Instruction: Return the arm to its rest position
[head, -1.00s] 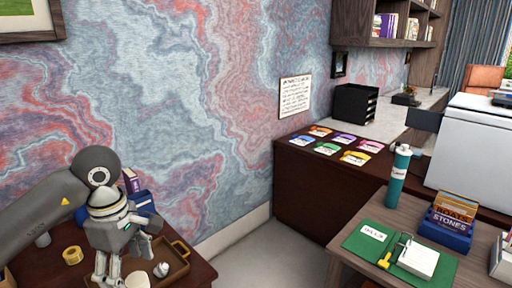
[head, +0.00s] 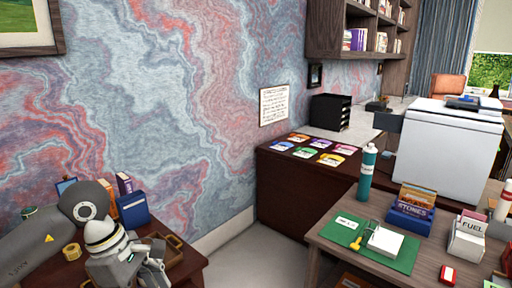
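My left arm comes in from the left, over the small dark table at lower left. Its grey and white wrist is bent down. My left gripper (head: 150,272) is at the bottom edge of the head view, in front of a brown wooden tray (head: 176,243). Its fingertips are partly cut off or hidden, so I cannot tell whether it is open or shut. I see nothing clearly held in it. My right arm and gripper are not in view.
A yellow tape roll (head: 71,251) and a blue box (head: 133,209) are close to my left arm. At right, a wooden desk (head: 325,231) holds a green mat (head: 345,237), a teal bottle (head: 367,172) and card boxes. A floor gap (head: 236,240) separates the tables.

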